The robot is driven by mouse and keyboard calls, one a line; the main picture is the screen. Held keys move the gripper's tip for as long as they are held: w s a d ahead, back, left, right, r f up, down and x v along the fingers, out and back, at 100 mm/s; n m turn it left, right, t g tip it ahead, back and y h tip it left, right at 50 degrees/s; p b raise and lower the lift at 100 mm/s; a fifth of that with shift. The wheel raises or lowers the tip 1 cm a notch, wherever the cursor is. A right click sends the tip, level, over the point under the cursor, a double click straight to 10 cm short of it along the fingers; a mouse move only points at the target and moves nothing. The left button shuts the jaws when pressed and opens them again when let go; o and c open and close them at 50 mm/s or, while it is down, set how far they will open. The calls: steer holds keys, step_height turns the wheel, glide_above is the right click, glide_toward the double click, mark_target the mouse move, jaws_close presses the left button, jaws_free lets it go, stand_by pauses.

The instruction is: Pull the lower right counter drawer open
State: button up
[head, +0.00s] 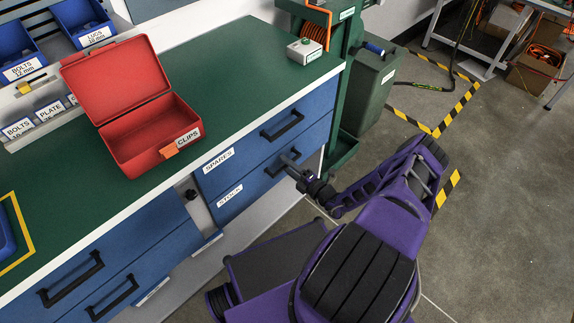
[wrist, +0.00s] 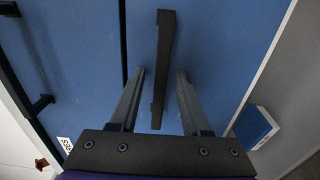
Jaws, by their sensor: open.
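The lower right counter drawer (head: 250,185) is a blue front labelled STOCK, below the SPARES drawer (head: 240,150). It looks flush with the counter. Its dark bar handle (wrist: 162,70) runs nearly upright in the wrist view, between my two fingers. My gripper (head: 290,163) is at this handle in the head view and hides part of it. In the wrist view my gripper (wrist: 160,74) is open, with a finger on either side of the bar and a visible gap to each. The upper drawer's handle (wrist: 40,105) is at the left of the wrist view.
An open red CLIPS box (head: 150,125) stands on the green countertop (head: 215,80). A green bin (head: 375,85) stands beyond the counter's right end. More drawers with a dark handle (head: 72,280) are at lower left. Grey floor (head: 490,210) is clear at right.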

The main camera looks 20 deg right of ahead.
jaws_close()
stand_by(1.3)
